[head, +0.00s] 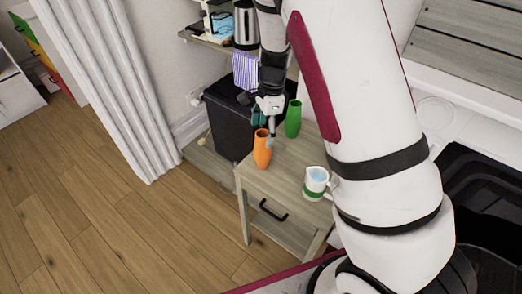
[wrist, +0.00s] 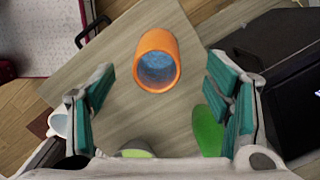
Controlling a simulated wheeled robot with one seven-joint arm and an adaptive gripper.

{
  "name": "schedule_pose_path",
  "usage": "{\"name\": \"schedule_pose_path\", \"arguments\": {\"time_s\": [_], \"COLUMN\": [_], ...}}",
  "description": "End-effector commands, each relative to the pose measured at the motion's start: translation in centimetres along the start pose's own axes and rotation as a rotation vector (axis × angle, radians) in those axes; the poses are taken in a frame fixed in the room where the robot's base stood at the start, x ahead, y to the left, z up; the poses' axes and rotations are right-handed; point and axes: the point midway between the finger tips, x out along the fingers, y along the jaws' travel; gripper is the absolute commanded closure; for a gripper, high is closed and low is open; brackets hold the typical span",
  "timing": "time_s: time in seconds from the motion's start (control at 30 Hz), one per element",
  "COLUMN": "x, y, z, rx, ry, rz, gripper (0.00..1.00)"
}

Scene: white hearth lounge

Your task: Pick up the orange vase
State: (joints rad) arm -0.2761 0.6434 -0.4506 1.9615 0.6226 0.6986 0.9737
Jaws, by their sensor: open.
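The orange vase (head: 262,149) stands upright on a small wooden side table (head: 283,166), near its left edge. In the wrist view the orange vase (wrist: 158,58) shows its open mouth with a blue-grey inside, between and beyond the two fingers. My gripper (head: 268,119) is above and just behind the vase in the head view. In the wrist view my gripper (wrist: 162,100) is open, with teal pads wide apart and nothing between them. I cannot tell the exact gap between fingertips and vase.
A green vase (head: 293,118) stands behind, close to my gripper. A white jug with a green band (head: 316,183) stands at the table's right front. A dark bin (head: 229,122) is behind the table. Wooden floor (head: 110,235) lies free to the left.

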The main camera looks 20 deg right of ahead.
Motion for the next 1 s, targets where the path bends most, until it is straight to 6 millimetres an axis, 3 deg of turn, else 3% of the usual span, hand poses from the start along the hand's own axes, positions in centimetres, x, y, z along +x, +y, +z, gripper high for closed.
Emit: {"name": "schedule_pose_path", "arguments": {"time_s": [0.1, 0.37, 0.7, 1.0], "x": [2.1, 3.9, 8.2, 8.6], "y": [0.1, 0.1, 0.2, 0.1], "z": [0.0, 0.0, 0.0, 0.0], "rx": [0.0, -0.002, -0.001, -0.003], "ry": [0.0, 0.0, 0.0, 0.0], "rz": [0.003, 0.001, 0.001, 0.0], "gripper": [0.28, 0.28, 0.28, 0.28]}}
